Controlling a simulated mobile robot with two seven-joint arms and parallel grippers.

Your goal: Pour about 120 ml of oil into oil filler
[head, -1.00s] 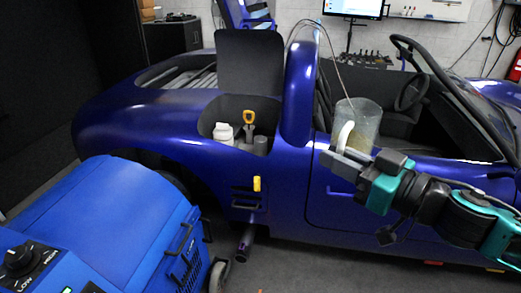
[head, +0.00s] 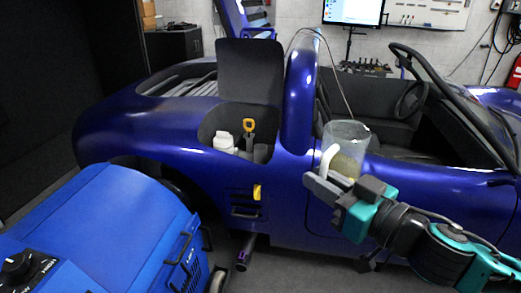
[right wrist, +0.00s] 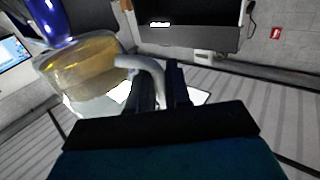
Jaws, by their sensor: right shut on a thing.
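A clear jug (head: 346,146) with yellowish oil in its lower part is held in front of the blue car's door. My right gripper (head: 322,184) is shut on the jug's pale handle (head: 327,160). The jug looks nearly upright. In the right wrist view the jug (right wrist: 85,70) is at the left, its handle between the fingers (right wrist: 160,85). The open bay in the car's side holds a white-capped container (head: 223,142), a yellow-handled dipstick (head: 249,126) and a dark grey cylinder (head: 261,152). I cannot tell which is the oil filler. My left gripper is not in view.
The blue car (head: 150,120) fills the middle, with a raised dark lid (head: 249,80) behind the bay. A blue machine (head: 110,225) stands at the lower left. The roll hoop (head: 299,95) rises between bay and jug.

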